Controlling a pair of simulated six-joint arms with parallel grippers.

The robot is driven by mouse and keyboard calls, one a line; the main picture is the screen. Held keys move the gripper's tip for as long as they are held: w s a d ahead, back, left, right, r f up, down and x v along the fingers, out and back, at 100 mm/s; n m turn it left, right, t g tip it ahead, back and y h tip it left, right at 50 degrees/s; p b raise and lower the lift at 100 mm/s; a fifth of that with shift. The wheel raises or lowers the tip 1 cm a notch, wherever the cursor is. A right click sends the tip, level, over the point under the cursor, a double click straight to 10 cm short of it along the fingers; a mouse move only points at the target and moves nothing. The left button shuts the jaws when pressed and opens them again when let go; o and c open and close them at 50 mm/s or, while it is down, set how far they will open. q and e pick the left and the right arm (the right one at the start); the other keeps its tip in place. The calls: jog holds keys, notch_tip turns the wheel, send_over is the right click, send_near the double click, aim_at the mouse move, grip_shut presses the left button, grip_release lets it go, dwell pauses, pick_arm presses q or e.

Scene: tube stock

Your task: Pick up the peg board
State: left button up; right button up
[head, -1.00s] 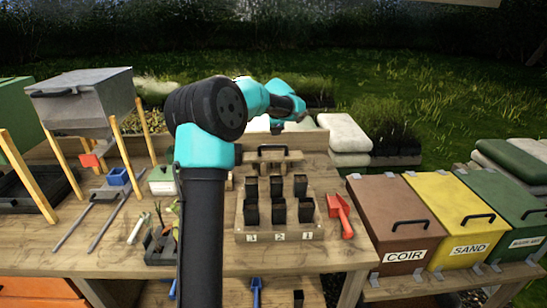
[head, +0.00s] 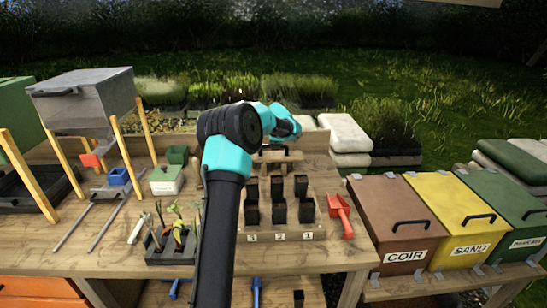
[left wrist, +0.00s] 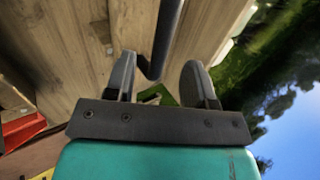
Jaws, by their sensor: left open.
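A wooden board with a dark bar handle (head: 276,152), which looks like the peg board, lies at the back of the bench behind the black pots in the head view. My arm partly covers its left side. In the left wrist view my left gripper (left wrist: 160,85) is open, one finger on each side of the frame's middle. A dark bar (left wrist: 163,35) runs between the fingers, seemingly the handle; I cannot tell whether they touch it. In the head view the fingertips are hidden behind my wrist. My right gripper is not in view.
A seedling tray (head: 170,250) and a pale green-lidded box (head: 165,180) are left. Brown COIR (head: 395,215) and yellow SAND (head: 452,205) bins stand right.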

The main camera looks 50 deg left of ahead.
aim_at(274, 156)
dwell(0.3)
pick_arm(q)
jog(key=shift+x, duration=2.6)
jog(key=shift+w, duration=0.1)
grip_shut()
